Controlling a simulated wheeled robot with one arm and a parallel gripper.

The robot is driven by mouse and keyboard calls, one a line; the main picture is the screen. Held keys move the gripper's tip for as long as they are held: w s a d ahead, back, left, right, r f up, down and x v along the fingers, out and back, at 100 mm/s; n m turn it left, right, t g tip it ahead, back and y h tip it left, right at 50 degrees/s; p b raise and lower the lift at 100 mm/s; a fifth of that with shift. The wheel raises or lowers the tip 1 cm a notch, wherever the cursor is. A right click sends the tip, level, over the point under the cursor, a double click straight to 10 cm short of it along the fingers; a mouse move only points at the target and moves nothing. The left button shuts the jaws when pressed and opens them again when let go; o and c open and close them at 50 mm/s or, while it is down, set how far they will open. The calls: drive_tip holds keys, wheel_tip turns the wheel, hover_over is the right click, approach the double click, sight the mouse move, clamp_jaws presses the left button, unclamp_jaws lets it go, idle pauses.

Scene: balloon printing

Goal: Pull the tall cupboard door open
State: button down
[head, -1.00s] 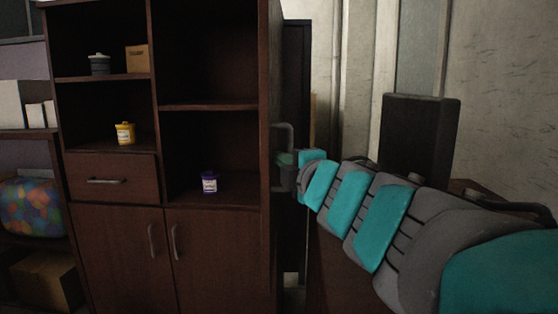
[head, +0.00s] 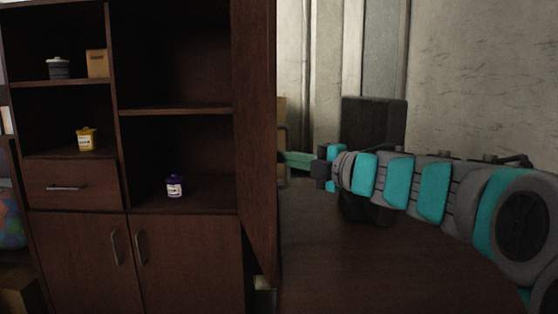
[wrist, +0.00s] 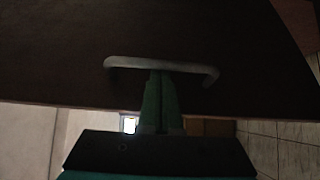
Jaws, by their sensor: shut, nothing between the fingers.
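The tall cupboard door (head: 256,130) is dark brown and stands swung out from the right side of the cupboard (head: 177,109). In the head view I see it at a steep angle. Its grey handle (head: 283,140) peeks out past the door's right edge. In the wrist view the handle (wrist: 160,64) is a pale bar across the dark door face (wrist: 200,30). My gripper (head: 288,158) is at the handle, with green fingers. In the wrist view the fingers (wrist: 162,76) are shut together, their tips at the bar. I cannot tell whether they are hooked behind it.
Open shelves hold a purple jar (head: 174,186), a yellow jar (head: 86,138), a grey jar (head: 58,67) and a small box (head: 97,63). A dark upright box (head: 374,130) stands behind my arm. A brown surface (head: 380,265) fills the lower right.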

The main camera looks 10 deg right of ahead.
drive_tip(key=shift+w+d+y, duration=0.1)
drive_tip(key=shift+d+y, duration=0.2)
idle(0.4)
